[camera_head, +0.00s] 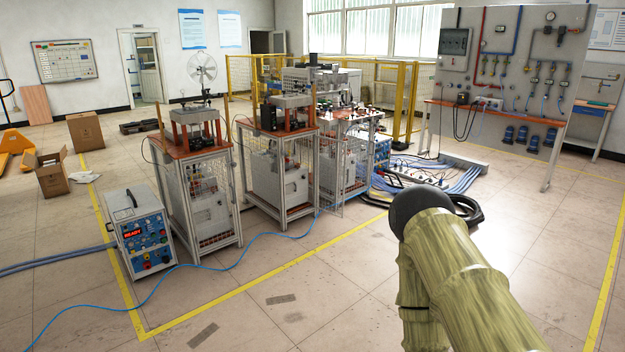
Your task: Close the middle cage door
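Three caged stands with orange tops stand in a row. The middle cage (281,178) has grey posts and wire mesh, with a light box inside. A framed mesh panel (330,187) stands out between the middle and right cages, at an angle to the fronts. It looks like an open door, but I cannot tell for sure which cage it hangs on. My arm rises from the lower right, with a dark rounded joint, to the right of the cages and nearer the camera. My gripper is not visible, so its opening and any contact are hidden.
The left cage (206,196) and right cage (356,158) flank the middle one. A control box (141,234) reading READY stands at front left. A blue cable (262,235) crosses the floor before the cages. Dark hose coils lie right. The front floor is mostly clear.

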